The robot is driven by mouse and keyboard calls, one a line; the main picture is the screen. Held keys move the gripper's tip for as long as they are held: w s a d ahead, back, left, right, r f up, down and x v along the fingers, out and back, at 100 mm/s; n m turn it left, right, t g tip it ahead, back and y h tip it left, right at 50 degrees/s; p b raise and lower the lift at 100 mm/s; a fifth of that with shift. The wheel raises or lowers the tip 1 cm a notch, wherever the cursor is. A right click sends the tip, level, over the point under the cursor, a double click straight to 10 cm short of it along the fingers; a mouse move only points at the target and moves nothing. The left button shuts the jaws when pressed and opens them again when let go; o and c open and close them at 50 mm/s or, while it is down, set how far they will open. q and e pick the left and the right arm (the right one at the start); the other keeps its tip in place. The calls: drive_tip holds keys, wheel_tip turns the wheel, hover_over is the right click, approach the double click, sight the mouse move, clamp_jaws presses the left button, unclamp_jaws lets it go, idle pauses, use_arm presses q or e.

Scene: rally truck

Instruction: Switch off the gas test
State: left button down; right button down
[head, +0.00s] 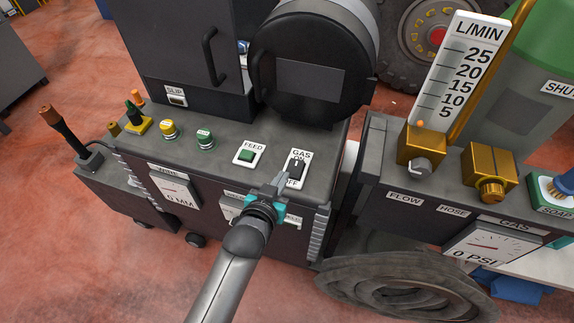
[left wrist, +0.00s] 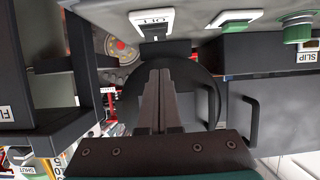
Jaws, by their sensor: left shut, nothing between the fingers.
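The gas switch (head: 297,167) is a black rocker on a white plate marked GAS, ON at the far side and OFF at the near side, on the grey machine top (head: 222,172). I cannot tell surely which way the rocker leans. In the left wrist view the switch (left wrist: 153,29) shows upside down at the top. My left gripper (head: 282,181) is shut and empty, just left of the switch's near end in the head view. In the left wrist view its two fingers (left wrist: 160,74) are together, below the switch in the picture. Contact cannot be told. My right gripper is not in view.
A green FEED button (head: 246,155) sits left of the switch, with green and yellow knobs beyond. A round dark housing (head: 312,62) rises behind. At right stand the flow scale (head: 460,70), brass valves (head: 488,175) and a gas gauge (head: 488,246). A coiled hose (head: 405,285) lies below.

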use_arm(q)
drive_tip(key=shift+s+a+r, duration=0.1)
drive_tip(key=shift+s+a, duration=0.1)
drive_tip(key=shift+s, duration=0.6)
drive_tip(key=shift+s+a+r, duration=0.1)
drive_tip(key=shift+s+a, duration=0.1)
drive_tip(key=shift+s, duration=0.55)
drive_tip(key=shift+s+a+r, duration=0.1)
drive_tip(key=shift+s+a, duration=0.1)
drive_tip(key=shift+s, duration=0.6)
